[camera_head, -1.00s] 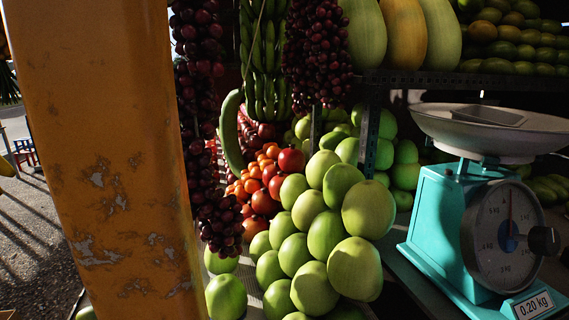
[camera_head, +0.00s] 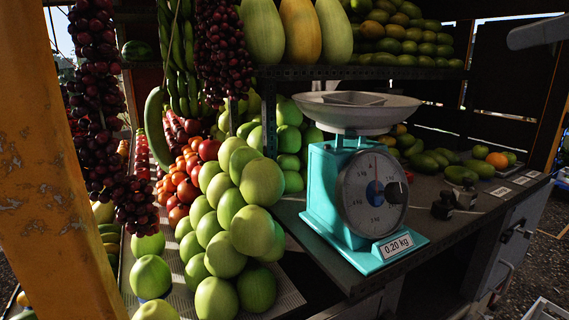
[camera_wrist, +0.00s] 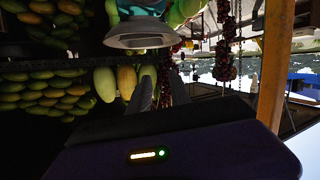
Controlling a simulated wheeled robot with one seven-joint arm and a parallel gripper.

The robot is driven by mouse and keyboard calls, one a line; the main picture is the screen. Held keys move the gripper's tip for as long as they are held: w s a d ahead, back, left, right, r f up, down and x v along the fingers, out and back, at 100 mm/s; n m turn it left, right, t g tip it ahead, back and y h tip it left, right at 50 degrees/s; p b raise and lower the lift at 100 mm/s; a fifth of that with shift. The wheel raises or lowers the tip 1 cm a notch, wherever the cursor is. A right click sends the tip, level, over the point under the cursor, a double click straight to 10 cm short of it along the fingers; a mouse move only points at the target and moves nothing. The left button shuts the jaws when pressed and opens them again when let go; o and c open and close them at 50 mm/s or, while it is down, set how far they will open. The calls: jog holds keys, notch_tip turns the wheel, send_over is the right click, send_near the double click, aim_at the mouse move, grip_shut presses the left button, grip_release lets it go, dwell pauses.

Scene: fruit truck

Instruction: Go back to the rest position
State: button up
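My gripper (camera_wrist: 161,85) shows in the wrist view, which is upside down. Its two grey fingers stand apart with a gap between them, and nothing is held in the gap. The fingers point toward the fruit stand, with pale and yellow melons (camera_wrist: 115,80) behind them. The gripper is not in the head view; a grey piece at its upper right edge may be part of my arm. The teal scale (camera_head: 322,205) stands upright on the counter, its metal pan holding a flat grey piece. Its label reads 0.20 kg.
Green round fruit (camera_head: 223,230) is piled left of the scale, with red fruit (camera_head: 183,172) behind. Dark grape bunches (camera_head: 95,70) hang at left beside an orange post (camera_head: 45,190). Small black weights (camera_head: 443,206) and loose fruit lie on the counter's right. A shelf (camera_head: 360,73) holds melons and mangoes.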

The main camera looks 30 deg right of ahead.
jog(key=w+d+r+m+t+h, duration=0.2)
jog(key=d+r+t, duration=0.3)
jog(key=r+t, duration=0.1)
jog(key=w+d+f+m+t+h, duration=0.3)
jog(key=d+f+m+t+h, duration=0.1)
jog(key=d+f+m+h, duration=0.25)
jog(key=w+a+f+m+g+h, duration=0.1)
jog(key=a+f+m+g+h, duration=0.2)
jog(key=f, duration=1)
jog(key=a+f+m+g+h, duration=0.15)
jog(key=f+m+h, duration=0.45)
jog(key=f, duration=0.7)
jog(key=s+a+f+n+y, duration=0.2)
jog(key=s+a+f, duration=0.2)
jog(key=a+f, duration=0.45)
jog(key=s+a+f+n+y, duration=0.2)
jog(key=s+a+f+n, duration=0.1)
jog(key=a+f, duration=0.55)
jog(key=s+a+f+n+g+y, duration=0.2)
jog(key=s+a+f+n+y, duration=0.1)
jog(key=s+a, duration=0.5)
jog(key=s+a+f+n+g+y, duration=0.2)
jog(key=s+a+f+y, duration=0.3)
jog(key=s, duration=0.5)
notch_tip(320, 180, down, 4)
jog(key=a+n, duration=0.1)
jog(key=a, duration=0.1)
jog(key=shift+a+r+n+y, duration=0.2)
jog(key=shift+a+n+y, duration=0.15)
